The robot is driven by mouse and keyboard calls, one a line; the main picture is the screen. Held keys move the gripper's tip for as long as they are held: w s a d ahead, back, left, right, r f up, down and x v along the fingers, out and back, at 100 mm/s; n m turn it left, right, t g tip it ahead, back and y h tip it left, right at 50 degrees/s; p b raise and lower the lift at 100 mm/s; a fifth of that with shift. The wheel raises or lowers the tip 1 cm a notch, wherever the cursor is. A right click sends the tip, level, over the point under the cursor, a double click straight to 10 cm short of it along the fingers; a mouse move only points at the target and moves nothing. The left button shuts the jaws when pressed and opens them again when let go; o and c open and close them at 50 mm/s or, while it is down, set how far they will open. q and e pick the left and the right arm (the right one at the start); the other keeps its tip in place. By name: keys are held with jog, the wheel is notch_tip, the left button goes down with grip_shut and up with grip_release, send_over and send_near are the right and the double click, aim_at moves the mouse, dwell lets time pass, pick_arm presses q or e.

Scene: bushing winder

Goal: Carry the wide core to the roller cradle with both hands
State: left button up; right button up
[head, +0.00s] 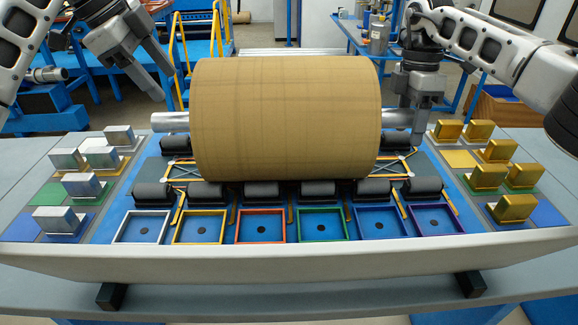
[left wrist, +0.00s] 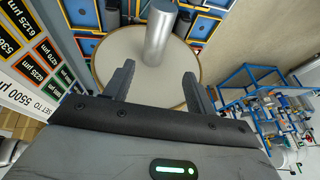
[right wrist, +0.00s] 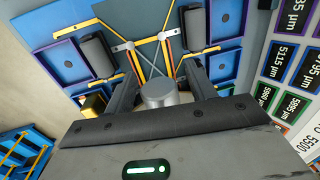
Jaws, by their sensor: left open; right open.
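The wide core (head: 285,120) is a big brown roll lying level above the roller cradle (head: 318,188), a blue bed with dark rollers. Its underside contact is hidden. A silver shaft end sticks out on each side, left (head: 170,122) and right (head: 397,118). My left gripper (head: 158,80) is open and empty, above and apart from the left shaft end. The left wrist view shows that shaft (left wrist: 160,38) and the roll's round end face (left wrist: 140,75) beyond the fingers. My right gripper (head: 420,122) is open at the right shaft end, which shows between its fingers in the right wrist view (right wrist: 160,94).
Silver blocks (head: 82,186) stand on coloured pads at the left, and gold blocks (head: 488,177) at the right. Several colour-framed square trays (head: 262,240) line the cradle's front. Yellow railings (head: 180,50) and a blue workbench (head: 345,30) stand behind.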

jog(key=shift+s+r, duration=0.1)
jog(key=shift+r, duration=0.25)
pick_arm(q)
jog(key=shift+v, duration=1.45)
pick_arm(e)
jog(key=shift+w+r, duration=0.2)
jog(key=shift+r, duration=1)
jog(key=shift+w+r, duration=0.2)
jog(key=shift+r, duration=1)
jog(key=shift+w+r, duration=0.2)
jog(key=shift+r, duration=1)
pick_arm(q)
jog(key=shift+w+d+r+p, duration=0.1)
jog(key=shift+r+p, duration=0.1)
jog(key=shift+p, duration=0.1)
pick_arm(e)
jog(key=shift+r, duration=0.1)
notch_tip(320, 180, up, 2)
jog(key=shift+r+p, duration=0.1)
jog(key=shift+p, duration=1)
pick_arm(q)
jog(key=p+v, duration=0.5)
jog(key=v, duration=0.2)
jog(key=shift+s+a+r, duration=0.2)
jog(key=shift+s+r, duration=0.05)
jog(key=shift+r, duration=0.05)
pick_arm(e)
notch_tip(320, 180, up, 5)
jog(key=shift+r, duration=0.1)
